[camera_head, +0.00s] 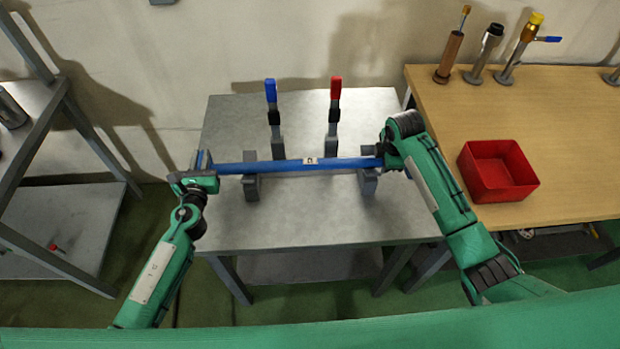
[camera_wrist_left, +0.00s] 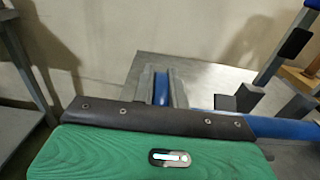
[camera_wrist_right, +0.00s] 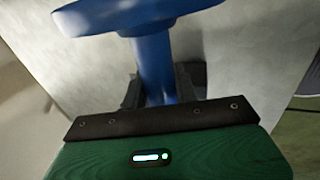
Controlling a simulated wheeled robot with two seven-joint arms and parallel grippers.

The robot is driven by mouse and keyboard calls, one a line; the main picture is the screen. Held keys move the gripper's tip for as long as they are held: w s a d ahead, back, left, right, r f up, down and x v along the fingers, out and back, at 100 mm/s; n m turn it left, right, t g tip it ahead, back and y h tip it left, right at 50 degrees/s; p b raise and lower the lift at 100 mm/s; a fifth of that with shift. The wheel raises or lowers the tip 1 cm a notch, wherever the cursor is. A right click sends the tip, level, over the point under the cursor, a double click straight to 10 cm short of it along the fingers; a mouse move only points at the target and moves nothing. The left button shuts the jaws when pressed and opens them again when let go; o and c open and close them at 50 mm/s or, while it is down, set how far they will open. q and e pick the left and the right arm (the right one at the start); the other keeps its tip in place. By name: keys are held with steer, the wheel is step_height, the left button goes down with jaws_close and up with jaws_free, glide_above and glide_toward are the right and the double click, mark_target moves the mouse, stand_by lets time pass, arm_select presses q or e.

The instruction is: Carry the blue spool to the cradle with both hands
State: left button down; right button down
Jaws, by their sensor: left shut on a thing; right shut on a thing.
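The blue spool (camera_head: 285,165) is a long blue pipe lying level across the grey table, with a small pale label near its middle. My left gripper (camera_head: 206,168) is shut on its left end; blue shows between the fingers in the left wrist view (camera_wrist_left: 161,88). My right gripper (camera_head: 386,152) is shut near its right end; the right wrist view shows the pipe (camera_wrist_right: 155,62) between the fingers and a wide blue flange. The cradle's grey supports, left (camera_head: 251,190) and right (camera_head: 368,183), stand under the spool. I cannot tell whether it touches them.
Two upright clamps, with a blue handle (camera_head: 271,92) and a red handle (camera_head: 335,90), stand just behind the spool. A wooden bench (camera_head: 570,130) at right holds a red bin (camera_head: 497,170) and several upright fittings. The grey table's front (camera_head: 310,225) is clear.

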arm_select(q)
steer(key=shift+f+b, duration=0.25)
steer(key=shift+b, duration=0.05)
arm_select(e)
steer(key=shift+w+f, duration=0.1)
steer(key=shift+f, duration=0.15)
arm_select(q)
steer(key=c, duration=1.6)
jaws_free()
steer(key=shift+f, duration=0.1)
arm_select(e)
steer(key=c, duration=1.3)
jaws_free()
arm_select(q)
steer(key=shift+o, duration=1)
steer(key=shift+s, duration=0.1)
arm_select(e)
steer(key=shift+o, duration=1.1)
steer(key=shift+s, duration=0.2)
arm_select(q)
steer(key=s, duration=1.2)
arm_select(e)
steer(key=v, duration=1.2)
